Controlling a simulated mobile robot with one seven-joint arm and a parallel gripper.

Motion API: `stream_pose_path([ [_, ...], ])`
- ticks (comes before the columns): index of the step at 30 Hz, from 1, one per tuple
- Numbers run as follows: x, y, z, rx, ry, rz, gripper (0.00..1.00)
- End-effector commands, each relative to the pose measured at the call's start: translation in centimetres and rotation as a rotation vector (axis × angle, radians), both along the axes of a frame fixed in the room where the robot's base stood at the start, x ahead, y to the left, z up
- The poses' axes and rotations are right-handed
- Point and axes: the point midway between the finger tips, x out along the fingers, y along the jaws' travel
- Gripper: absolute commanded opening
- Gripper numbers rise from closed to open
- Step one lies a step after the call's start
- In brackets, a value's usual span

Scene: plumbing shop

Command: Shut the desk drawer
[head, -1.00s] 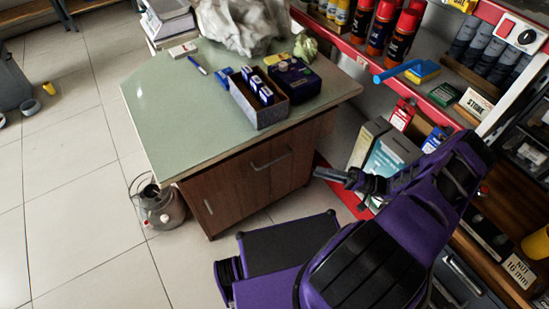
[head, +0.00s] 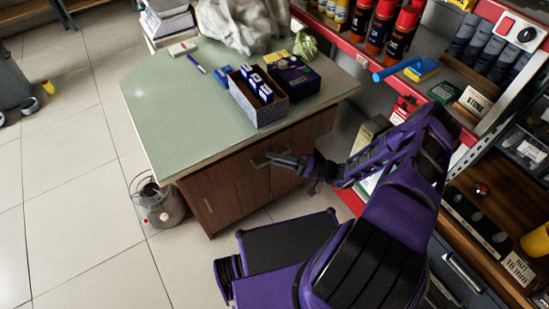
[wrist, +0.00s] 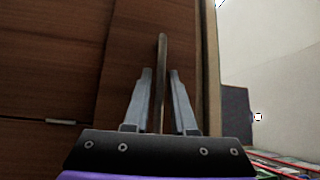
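The desk (head: 195,105) has a pale green top and a brown wooden front. The bar handle (head: 262,163) of its drawer is on the upper part of the front, partly hidden by my gripper (head: 284,160). In the wrist view, my gripper (wrist: 160,90) is open, with one finger on each side of the handle (wrist: 162,65) and small gaps between them. The brown drawer front (wrist: 185,60) fills the middle of that view, behind the handle. I cannot tell how far the drawer stands out.
A box of small blue packs (head: 258,106), a dark box (head: 294,80) and a pen stand or lie on the desktop. Red-edged shelves (head: 350,55) crowd the right.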

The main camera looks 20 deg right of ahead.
Motion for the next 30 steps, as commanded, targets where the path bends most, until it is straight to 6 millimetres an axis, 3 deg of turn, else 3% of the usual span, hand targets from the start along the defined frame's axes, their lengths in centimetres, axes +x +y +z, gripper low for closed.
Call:
stream_pose_path([
  [5, 0.00, 0.01, 0.01, 0.000, 0.000, 0.000, 0.24],
  [10, -0.01, -0.02, 0.01, 0.000, 0.000, 0.000, 0.00],
  [30, -0.04, -0.05, -0.01, 0.000, 0.000, 0.000, 0.00],
])
